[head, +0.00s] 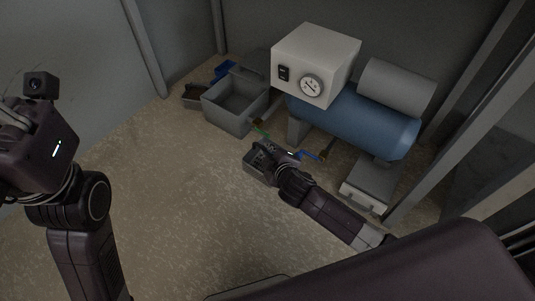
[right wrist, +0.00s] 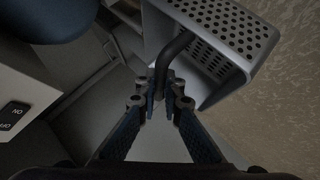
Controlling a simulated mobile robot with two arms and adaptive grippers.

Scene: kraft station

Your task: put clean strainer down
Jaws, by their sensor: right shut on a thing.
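The strainer (right wrist: 222,30) is a grey box with rows of round holes and a dark bent handle (right wrist: 172,55). In the right wrist view it fills the upper middle, just beyond the fingertips. My right gripper (right wrist: 160,110) is shut on its handle. In the head view the strainer (head: 256,171) shows as a small grey box at my right gripper (head: 264,150), which hides part of it. I cannot tell whether it touches the floor. My left arm is at the left edge of the head view; its fingertips do not show.
A blue tank machine (head: 365,125) with a white control box (head: 313,58) stands behind and right of my right gripper. The speckled floor (head: 175,200) at left is clear.

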